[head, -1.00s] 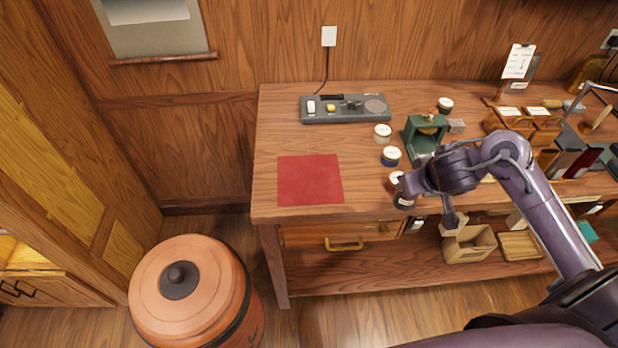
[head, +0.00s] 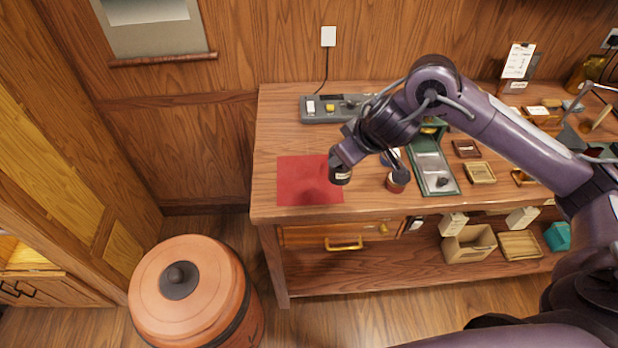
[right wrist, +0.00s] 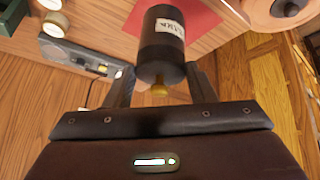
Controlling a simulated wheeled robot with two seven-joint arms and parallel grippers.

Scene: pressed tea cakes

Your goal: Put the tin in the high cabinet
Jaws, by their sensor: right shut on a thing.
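My right gripper (right wrist: 160,88) is shut on a dark, nearly black tin with a pale label; the tin (right wrist: 162,45) fills the space between the fingers in the right wrist view. A brass-coloured knob shows at its near end. In the head view the tin (head: 340,174) hangs from my right gripper (head: 343,160) over the right edge of the red mat (head: 300,182). I cannot tell whether it touches the mat. My left gripper is not in view. The high cabinet cannot be clearly made out.
A red-labelled jar (head: 397,181) stands right of the tin, beside a green press (head: 432,165). A grey switch panel (head: 325,108) lies at the back of the table. A lidded orange drum (head: 205,270) stands on the floor at left. The mat's left part is clear.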

